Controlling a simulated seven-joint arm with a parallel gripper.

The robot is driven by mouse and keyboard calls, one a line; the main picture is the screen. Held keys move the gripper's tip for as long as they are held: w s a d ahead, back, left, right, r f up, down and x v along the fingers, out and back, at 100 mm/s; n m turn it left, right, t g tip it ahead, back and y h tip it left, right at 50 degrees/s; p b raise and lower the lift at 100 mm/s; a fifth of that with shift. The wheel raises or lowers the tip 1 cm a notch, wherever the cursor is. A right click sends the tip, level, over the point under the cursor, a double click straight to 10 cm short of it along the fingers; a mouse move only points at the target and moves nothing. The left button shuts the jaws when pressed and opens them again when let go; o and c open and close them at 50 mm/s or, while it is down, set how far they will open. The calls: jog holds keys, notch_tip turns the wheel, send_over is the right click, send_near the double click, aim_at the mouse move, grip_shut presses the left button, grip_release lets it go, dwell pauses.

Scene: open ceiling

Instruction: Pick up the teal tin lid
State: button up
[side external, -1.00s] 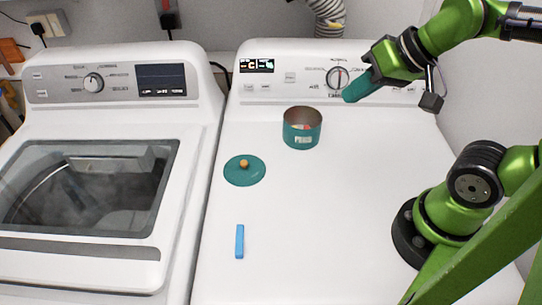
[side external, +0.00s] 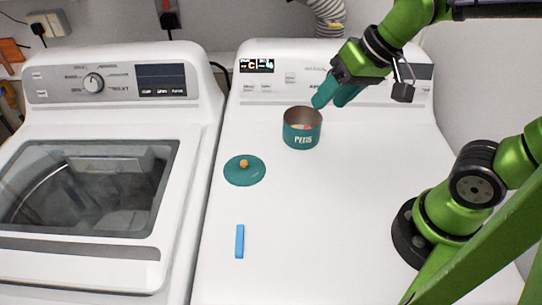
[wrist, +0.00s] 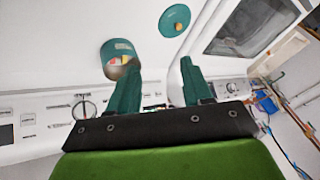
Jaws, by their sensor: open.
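The teal tin lid (side external: 245,174) is a flat round disc with an orange knob, lying on the white dryer top left of centre. It also shows in the wrist view (wrist: 174,20), beyond the fingertips. The open teal tin (side external: 302,132) stands upright behind and right of the lid, with small coloured things inside; the wrist view shows it too (wrist: 117,48). My gripper (side external: 333,101) has teal fingers and is above and right of the tin, up and away from the lid. In the wrist view the fingers (wrist: 162,64) are apart with nothing between them.
A blue stick (side external: 240,241) lies on the white top (side external: 320,215) in front of the lid. A control panel (side external: 290,85) rises behind the tin. A washer (side external: 90,190) stands to the left across a narrow gap.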

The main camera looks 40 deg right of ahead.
jog(key=w+a+f+n+g, duration=0.2)
jog(key=w+a+g, duration=0.15)
jog(key=w, duration=0.45)
jog(key=n+g+h, duration=0.1)
jog(key=g+h, duration=0.1)
send_over(244, 162)
notch_tip(244, 162, down, 4)
jog(key=w+r, duration=0.1)
notch_tip(244, 162, down, 11)
jog(key=shift+f, duration=0.1)
jog(key=shift+s+f, duration=0.25)
jog(key=shift+f, duration=1.05)
jog(key=shift+s+f, duration=0.2)
jog(key=shift+f, duration=1.1)
jog(key=shift+c, duration=0.5)
grip_shut()
